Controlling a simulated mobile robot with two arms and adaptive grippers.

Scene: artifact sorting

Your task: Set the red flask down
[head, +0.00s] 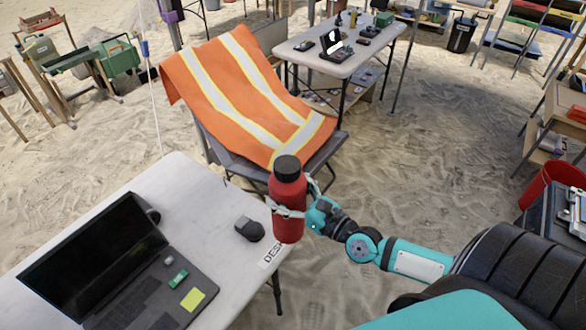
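The red flask (288,192) with a black cap is upright near the right corner of the white desk (205,198). My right gripper (289,208), on the arm coming in from the right, is shut around the flask's middle. The flask's base overlaps the desk's right edge in the picture, by the label "DESK". I cannot tell whether it touches the desk or hangs above or beside it. My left gripper is not in view.
An open laptop (105,262) fills the desk's left and front. A dark mouse-like object (249,229) lies just left of the flask. A chair draped with an orange vest (240,88) stands behind. The desk's far strip is bare.

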